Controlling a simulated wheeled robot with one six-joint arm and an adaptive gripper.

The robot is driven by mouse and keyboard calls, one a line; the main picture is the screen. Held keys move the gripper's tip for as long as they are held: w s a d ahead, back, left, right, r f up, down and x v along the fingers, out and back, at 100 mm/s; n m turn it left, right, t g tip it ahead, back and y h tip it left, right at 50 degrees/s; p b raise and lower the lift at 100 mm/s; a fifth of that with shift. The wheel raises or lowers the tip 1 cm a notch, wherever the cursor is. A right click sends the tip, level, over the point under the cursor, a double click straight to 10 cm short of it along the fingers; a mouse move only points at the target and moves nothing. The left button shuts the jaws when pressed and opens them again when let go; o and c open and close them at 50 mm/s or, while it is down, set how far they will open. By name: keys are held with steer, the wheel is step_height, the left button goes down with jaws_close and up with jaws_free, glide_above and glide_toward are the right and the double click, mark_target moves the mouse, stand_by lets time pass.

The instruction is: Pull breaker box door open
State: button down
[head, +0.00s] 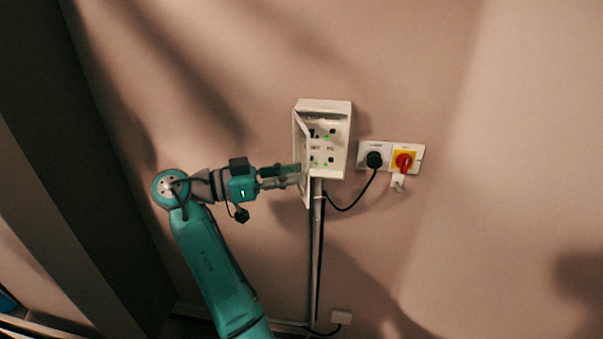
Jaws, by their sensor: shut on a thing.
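The white breaker box (341,145) is fixed to the wall in the middle of the head view. Its door (301,140) is hinged on the left and stands swung well open, seen nearly edge-on. Breakers and small green lights show inside the box. My gripper (294,174) comes in from the left at the door's lower part and is shut on the door. The exact contact of the fingertips is small and partly hidden by the door.
Right of the box, a socket panel (365,148) holds a black plug (374,160) with a hanging cable. Beside it is a red and yellow rotary switch (404,161). A conduit (317,240) runs down below the box.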

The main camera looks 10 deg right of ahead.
steer(key=shift+w+a+f+m+g, duration=0.15)
steer(key=shift+a+m+g, duration=0.35)
steer(key=shift+g, duration=0.3)
steer(key=c, duration=1.1)
jaws_free()
steer(key=shift+o, duration=0.2)
step_height(320, 180, up, 10)
